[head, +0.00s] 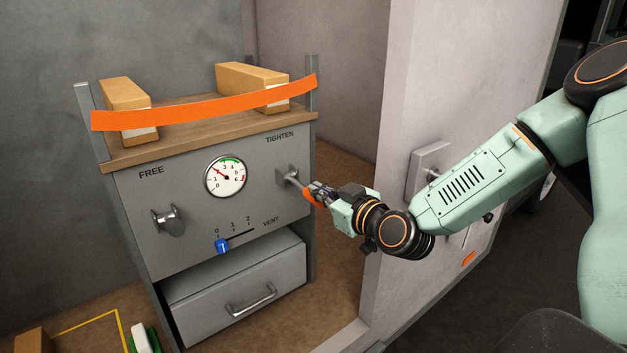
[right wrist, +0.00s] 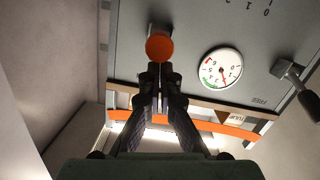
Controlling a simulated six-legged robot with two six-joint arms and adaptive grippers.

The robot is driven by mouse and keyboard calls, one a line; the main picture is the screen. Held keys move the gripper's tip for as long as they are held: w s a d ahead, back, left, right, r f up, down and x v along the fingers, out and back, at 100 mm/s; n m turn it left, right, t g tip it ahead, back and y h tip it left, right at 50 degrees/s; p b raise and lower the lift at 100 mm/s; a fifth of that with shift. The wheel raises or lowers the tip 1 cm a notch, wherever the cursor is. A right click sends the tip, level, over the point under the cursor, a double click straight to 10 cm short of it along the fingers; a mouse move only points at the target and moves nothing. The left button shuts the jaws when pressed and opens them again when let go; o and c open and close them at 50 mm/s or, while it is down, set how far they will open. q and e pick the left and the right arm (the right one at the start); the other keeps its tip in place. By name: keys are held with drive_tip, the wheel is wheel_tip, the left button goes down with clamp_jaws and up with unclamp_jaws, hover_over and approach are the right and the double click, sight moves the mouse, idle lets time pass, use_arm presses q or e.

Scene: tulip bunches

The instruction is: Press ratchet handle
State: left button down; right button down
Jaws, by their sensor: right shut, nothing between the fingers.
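The ratchet handle (head: 311,197) sticks out from the grey cabinet front below the word TIGHTEN. It has a metal shaft from a square mount (head: 287,175) and an orange grip. In the right wrist view the round orange end of the handle (right wrist: 160,46) faces the camera. My right gripper (head: 320,190) is shut and empty, close against the handle's end. In the right wrist view my fingertips (right wrist: 160,68) lie together just beside the orange end. Whether they touch it I cannot tell. My left gripper is not in view.
A round gauge (head: 226,177), a FREE knob (head: 168,219) and a blue VENT slider (head: 222,246) sit on the panel. An orange strap (head: 205,111) spans cardboard boxes (head: 126,104) on top. A partly open drawer (head: 237,288) is below. A pale wall (head: 405,90) stands right.

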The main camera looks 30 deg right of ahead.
sight(321, 206)
drive_tip(key=shift+s+f+t+b, duration=0.15)
drive_tip(key=shift+f+t+b, duration=0.95)
drive_tip(key=shift+f+b, duration=1.15)
drive_tip(key=shift+b, duration=0.75)
drive_tip(key=shift+f, duration=0.2)
drive_tip(key=shift+r, duration=0.1)
